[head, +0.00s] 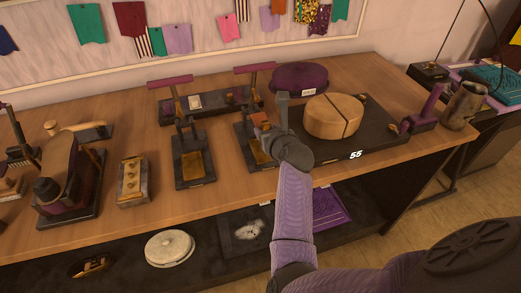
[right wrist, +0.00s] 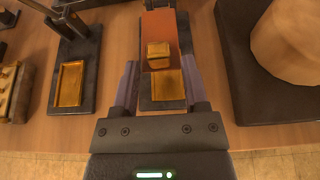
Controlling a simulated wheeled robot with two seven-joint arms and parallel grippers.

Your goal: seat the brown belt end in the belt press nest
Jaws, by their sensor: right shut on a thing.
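My right gripper (head: 270,132) is over the right-hand press at the bench's front. In the right wrist view its two fingers (right wrist: 158,72) stand on either side of an orange-brown piece (right wrist: 158,22), which I take as the brown belt end, and it is shut on it. It also shows in the head view (head: 261,119). A small gold block (right wrist: 158,49) shows on its near part. A gold nest plate (right wrist: 168,86) lies just below and nearer. Whether the piece touches the nest is hidden. My left gripper is out of view.
A second press (head: 193,165) with a gold nest (right wrist: 72,83) stands to the left. A round wooden block (head: 334,116) on a dark board (head: 375,140) is close on the right. A purple round cushion (head: 299,77) sits behind. Bare bench (head: 222,172) lies between the presses.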

